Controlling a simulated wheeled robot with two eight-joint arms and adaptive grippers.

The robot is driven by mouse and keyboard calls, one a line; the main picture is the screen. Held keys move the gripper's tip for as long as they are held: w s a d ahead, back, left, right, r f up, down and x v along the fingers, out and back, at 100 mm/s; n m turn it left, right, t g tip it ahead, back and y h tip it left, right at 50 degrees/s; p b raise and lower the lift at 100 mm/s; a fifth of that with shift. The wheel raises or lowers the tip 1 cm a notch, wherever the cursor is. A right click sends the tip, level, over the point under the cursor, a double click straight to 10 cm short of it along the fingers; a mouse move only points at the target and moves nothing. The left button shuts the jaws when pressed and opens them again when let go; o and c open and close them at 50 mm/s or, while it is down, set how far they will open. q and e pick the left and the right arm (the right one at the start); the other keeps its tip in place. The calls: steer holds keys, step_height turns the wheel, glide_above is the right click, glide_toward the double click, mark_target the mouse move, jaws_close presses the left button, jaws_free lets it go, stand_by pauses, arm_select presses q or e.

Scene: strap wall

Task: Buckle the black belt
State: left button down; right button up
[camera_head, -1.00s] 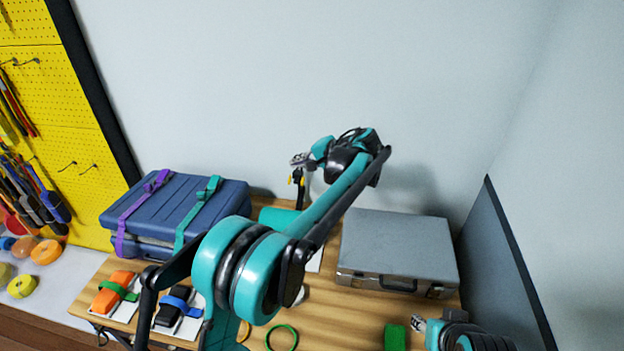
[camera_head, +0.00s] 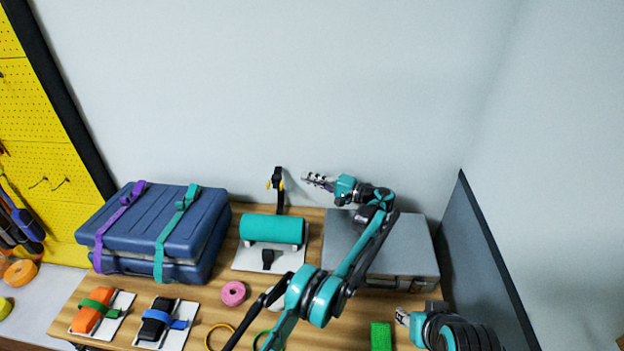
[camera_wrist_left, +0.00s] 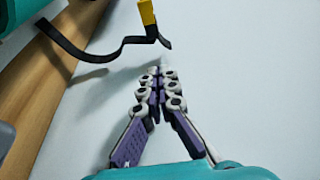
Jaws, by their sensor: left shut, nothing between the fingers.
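The black belt (camera_head: 280,201) stands up behind a teal roll (camera_head: 272,229) on a white board (camera_head: 246,260), with yellow bits near its top. A black piece (camera_head: 267,256) shows at the roll's front. In the left wrist view the black belt (camera_wrist_left: 95,57) curves free beside the fingers, with a yellow part (camera_wrist_left: 147,12) near its end. My left gripper (camera_head: 306,178) is shut and empty, to the right of the belt's top and apart from it; its closed fingertips (camera_wrist_left: 158,72) show too. My right gripper (camera_head: 401,316) is low at the right, too small to read.
A blue case (camera_head: 162,229) with purple and teal straps stands at the left. A grey case (camera_head: 400,243) stands behind my left arm. Orange (camera_head: 90,315) and black (camera_head: 155,322) strapped blocks lie at the front left. A pink roll (camera_head: 233,293) and a green block (camera_head: 381,336) lie on the table.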

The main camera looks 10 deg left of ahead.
arm_select(q)
steer(key=s+a+b, duration=0.2)
steer(key=a, duration=0.4)
steer(key=shift+f, duration=0.15)
arm_select(e)
step_height(320, 180, down, 3)
steer(key=shift+r, duration=0.2)
